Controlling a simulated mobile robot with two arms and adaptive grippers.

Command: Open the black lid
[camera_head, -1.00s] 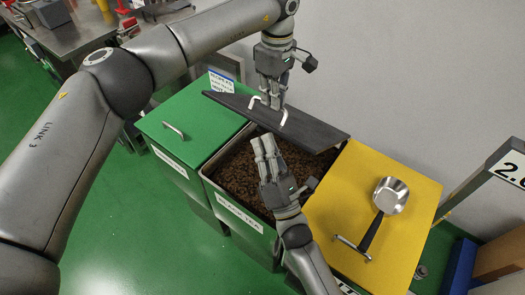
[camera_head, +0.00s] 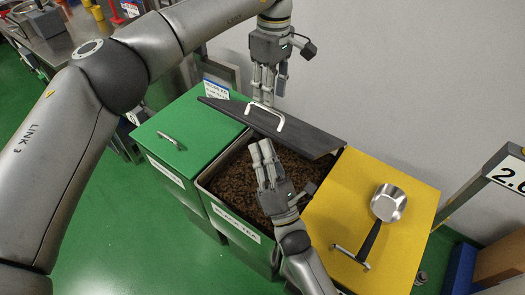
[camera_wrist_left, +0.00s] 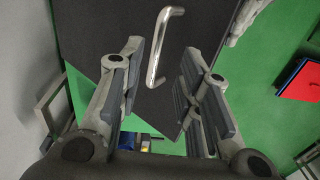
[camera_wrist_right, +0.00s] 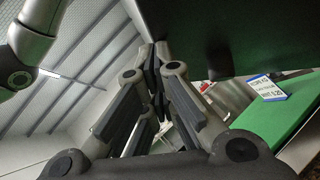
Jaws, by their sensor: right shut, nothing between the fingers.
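The black lid (camera_head: 305,138) is tilted up at the back of the black tea bin (camera_head: 240,219), which stands open with dark loose tea (camera_head: 235,180) in view. The lid's pale handle (camera_head: 279,124) faces up. My left gripper (camera_head: 263,97) is open just above and behind the handle. In the left wrist view the handle (camera_wrist_left: 155,72) shows beyond the parted fingers, apart from them, against the dark lid (camera_wrist_left: 205,35). My right gripper (camera_head: 262,150) is shut and empty, over the tea close to the lid's lower edge. In the right wrist view its fingertips (camera_wrist_right: 160,60) meet below a dark panel.
A green lid (camera_head: 185,130) covers the bin on the left. A yellow lid (camera_head: 335,210) on the right bears a metal scoop (camera_head: 388,204). A grey wall (camera_head: 400,80) rises behind. A small sign (camera_head: 215,90) stands behind the green lid.

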